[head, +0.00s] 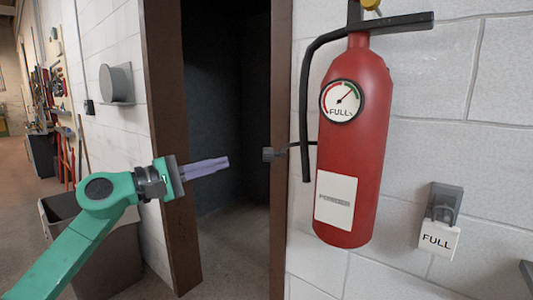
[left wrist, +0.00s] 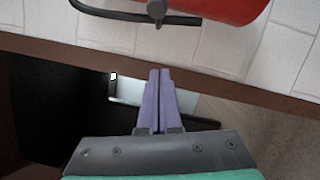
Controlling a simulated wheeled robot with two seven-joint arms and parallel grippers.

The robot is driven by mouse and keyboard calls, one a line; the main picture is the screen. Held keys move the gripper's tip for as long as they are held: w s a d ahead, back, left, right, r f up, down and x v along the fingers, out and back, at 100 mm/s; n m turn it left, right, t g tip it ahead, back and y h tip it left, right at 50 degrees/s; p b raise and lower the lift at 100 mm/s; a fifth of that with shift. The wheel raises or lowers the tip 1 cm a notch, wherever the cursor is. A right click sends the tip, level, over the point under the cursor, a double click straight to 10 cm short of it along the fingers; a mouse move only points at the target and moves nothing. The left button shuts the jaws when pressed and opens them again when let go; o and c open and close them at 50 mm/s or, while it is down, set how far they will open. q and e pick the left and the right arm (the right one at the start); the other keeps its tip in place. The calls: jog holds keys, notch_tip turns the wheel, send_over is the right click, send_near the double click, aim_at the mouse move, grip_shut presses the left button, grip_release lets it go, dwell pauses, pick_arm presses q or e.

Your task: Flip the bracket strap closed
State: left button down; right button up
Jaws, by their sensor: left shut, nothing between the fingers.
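The red fire extinguisher (head: 355,150) hangs upright on the white block wall; part of it shows at the top of the left wrist view (left wrist: 230,8). A dark piece that looks like the bracket strap (head: 272,154) sticks out to the left of the extinguisher, in front of the door frame. It seems swung open, its inner end hidden near the black hose (head: 308,100). A dark knob-like end (left wrist: 157,11) shows in the left wrist view. My left gripper (head: 228,161) has purple fingers, shut and empty, pointing right, left of the strap and apart from it. My right gripper is not in view.
A brown door frame (head: 280,220) and dark doorway stand behind my left gripper. A grey bin (head: 110,255) is at the lower left. A wall tag reading FULL (head: 438,240) hangs right of the extinguisher.

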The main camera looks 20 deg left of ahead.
aim_at(267, 153)
pick_arm(q)
jog(key=w+d+p, duration=0.2)
jog(key=d+p, duration=0.1)
jog(key=w+d+r+p, duration=0.1)
jog(key=w+d+p, duration=0.1)
jog(key=d+p, duration=0.1)
jog(key=w+d+r+p, duration=0.1)
jog(key=w+d+p, duration=0.1)
jog(key=p, duration=0.3)
jog(key=shift+w+d, duration=0.3)
jog(key=shift+d, duration=0.55)
jog(key=shift+f, duration=0.1)
jog(key=shift+w+f, duration=0.1)
jog(key=shift+w, duration=0.1)
